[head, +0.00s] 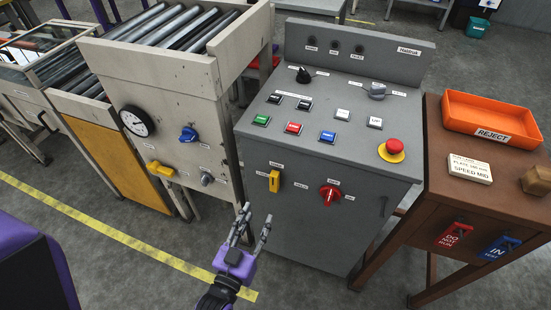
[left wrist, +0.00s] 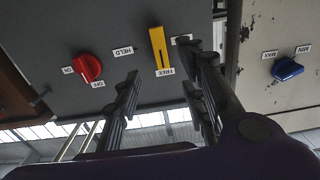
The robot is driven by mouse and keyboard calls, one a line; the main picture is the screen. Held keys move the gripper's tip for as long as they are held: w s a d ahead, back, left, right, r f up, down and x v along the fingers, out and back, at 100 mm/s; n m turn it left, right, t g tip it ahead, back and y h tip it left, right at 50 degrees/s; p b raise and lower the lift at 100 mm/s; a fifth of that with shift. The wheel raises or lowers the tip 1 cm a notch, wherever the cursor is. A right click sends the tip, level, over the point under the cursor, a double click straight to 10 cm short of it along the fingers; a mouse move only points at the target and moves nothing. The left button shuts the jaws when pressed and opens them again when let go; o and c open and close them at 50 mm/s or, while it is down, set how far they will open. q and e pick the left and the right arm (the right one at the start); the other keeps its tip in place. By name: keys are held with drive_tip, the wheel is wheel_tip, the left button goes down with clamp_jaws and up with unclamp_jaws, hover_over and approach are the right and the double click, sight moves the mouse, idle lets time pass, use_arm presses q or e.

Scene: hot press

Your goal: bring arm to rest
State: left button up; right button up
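My left gripper (head: 256,214), with a purple body and dark fingers, is in the lower middle of the head view. Its fingers are spread and nothing is between them. It appears in front of the grey control console (head: 330,215), below a yellow lever (head: 274,181) and left of a red rotary knob (head: 330,194). In the left wrist view the picture is upside down. The yellow lever (left wrist: 158,47) shows beyond the open fingers, with the red knob (left wrist: 89,67) to its left and a blue knob (left wrist: 287,69) to the right. My right gripper is not in view.
A roller machine (head: 165,110) with a gauge and blue knob (head: 188,134) stands left of the console. A brown table (head: 460,210) at right holds an orange REJECT tray (head: 460,122) and a sign block (head: 470,168). A red emergency button (head: 394,146) sits on the console top.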

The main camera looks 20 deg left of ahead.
use_arm(q)
drive_tip(key=s+a+g+p, duration=0.2)
drive_tip(key=s+g+p, duration=0.7)
drive_tip(key=s, duration=1.5)
drive_tip(key=shift+f+p, duration=0.3)
drive_tip(key=shift+p, duration=0.3)
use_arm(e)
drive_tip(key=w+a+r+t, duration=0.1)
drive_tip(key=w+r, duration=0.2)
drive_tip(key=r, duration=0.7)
use_arm(q)
drive_tip(key=shift+w, duration=0.1)
drive_tip(key=shift+c, duration=0.2)
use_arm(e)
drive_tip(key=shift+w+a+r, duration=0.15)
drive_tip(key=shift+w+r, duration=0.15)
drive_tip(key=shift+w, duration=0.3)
